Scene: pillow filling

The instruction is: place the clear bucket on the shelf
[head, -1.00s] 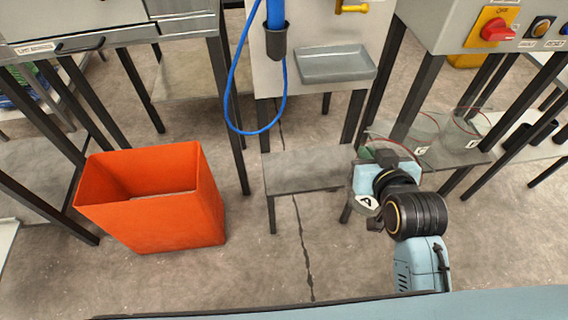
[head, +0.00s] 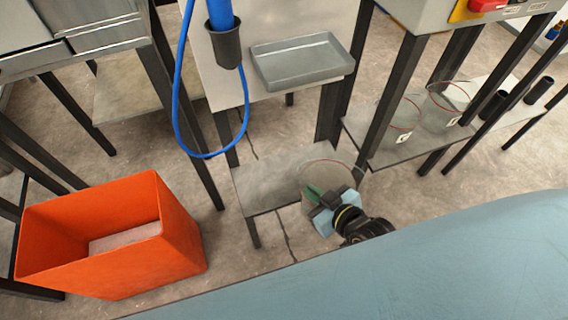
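A clear bucket (head: 328,173) with a thin red rim is in the middle of the head view. My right gripper (head: 318,197), with green fingertips, is at the bucket's near side and appears shut on it. A low grey shelf (head: 262,187) stands below the hanging blue hose. The bucket overlaps the right end of this shelf in the picture; I cannot tell whether its base touches the surface. My gripper and wrist hide part of the bucket. My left gripper is out of view.
Two more clear buckets, one here (head: 398,122) and one here (head: 446,105), stand on a shelf at right. A grey tray (head: 302,62) and a blue hose (head: 181,95) are above the low shelf. An orange bin (head: 110,240) stands at left. Dark table legs flank the low shelf.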

